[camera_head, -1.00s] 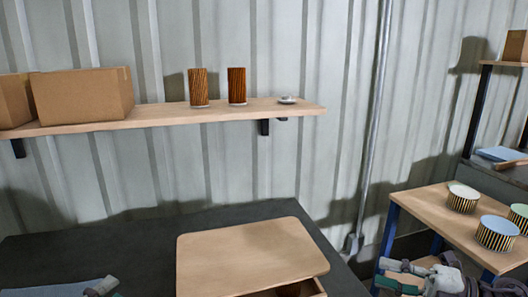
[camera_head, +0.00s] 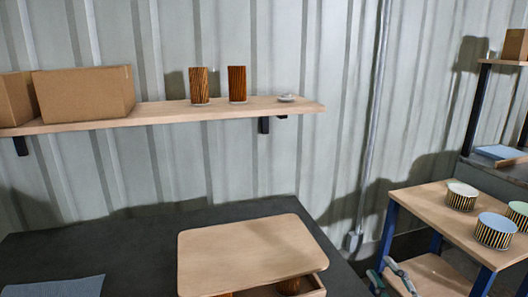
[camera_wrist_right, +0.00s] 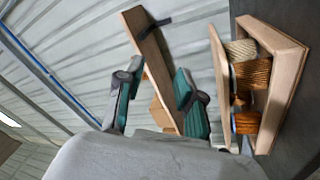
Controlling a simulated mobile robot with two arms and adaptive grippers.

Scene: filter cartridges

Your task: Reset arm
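My right gripper (camera_head: 391,274) shows at the bottom right edge of the head view, in front of the small side table. In the right wrist view my right gripper (camera_wrist_right: 158,74) has its two teal fingers spread apart with nothing between them. My left gripper is not in view. Two brown pleated filter cartridges, one (camera_head: 199,86) on the left and one (camera_head: 237,84) on the right, stand upright on the wall shelf (camera_head: 170,114). Several cartridges (camera_wrist_right: 252,74) lie in an open wooden box (camera_wrist_right: 287,85) in the right wrist view.
Cardboard boxes (camera_head: 84,93) and a small pale disc (camera_head: 286,97) are on the shelf. A wooden lid or board (camera_head: 250,255) covers part of the box on the dark table (camera_head: 120,240). Several short striped cartridges (camera_head: 495,233) stand on the side table (camera_head: 430,205) at right.

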